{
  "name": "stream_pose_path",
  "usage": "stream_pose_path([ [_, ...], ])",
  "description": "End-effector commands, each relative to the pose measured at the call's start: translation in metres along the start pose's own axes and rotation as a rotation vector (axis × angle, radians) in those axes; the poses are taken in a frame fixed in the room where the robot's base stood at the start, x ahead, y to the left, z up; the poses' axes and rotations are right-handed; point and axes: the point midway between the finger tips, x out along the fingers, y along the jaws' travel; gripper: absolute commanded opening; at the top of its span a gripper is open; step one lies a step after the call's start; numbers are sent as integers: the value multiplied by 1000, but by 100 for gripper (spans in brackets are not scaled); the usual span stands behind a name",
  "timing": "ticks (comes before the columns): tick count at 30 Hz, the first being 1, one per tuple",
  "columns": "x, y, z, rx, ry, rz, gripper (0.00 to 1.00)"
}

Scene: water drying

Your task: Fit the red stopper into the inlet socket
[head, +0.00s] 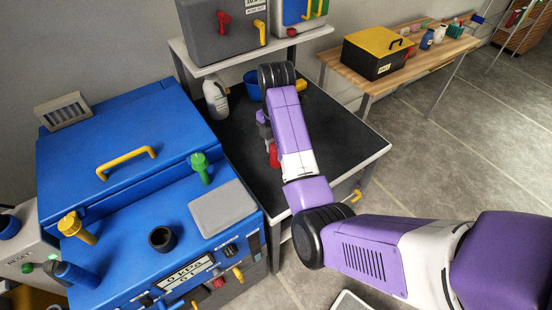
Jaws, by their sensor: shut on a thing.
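The red stopper (273,156) shows just below my gripper (268,142), over the black top of the workbench. My gripper is shut on it, and the arm partly hides both. Whether the stopper still touches the bench I cannot tell. On the blue machine (110,165) at the left, an empty black ring-shaped socket (162,239) stands open on the front top; it looks like the inlet socket, though I can read no label on it. My gripper is to the right of and farther back than this socket.
A green stopper (201,168) and a yellow stopper (75,228) stand up from the machine near the socket. A grey plate (223,208) lies right of it. A white bottle (217,99) and blue bowl (252,86) stand behind my gripper. The bench's right part is clear.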

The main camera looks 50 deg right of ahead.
Motion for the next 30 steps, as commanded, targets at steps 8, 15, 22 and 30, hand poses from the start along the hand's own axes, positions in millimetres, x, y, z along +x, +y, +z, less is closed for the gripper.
stream_pose_path([
  [8,-55,1,-1,-2,0,2,0],
  [15,-71,5,0,-1,-4,13,0],
  [22,-88,4,0,1,-3,11,0],
  [30,-102,1,0,0,-1,3,0],
])
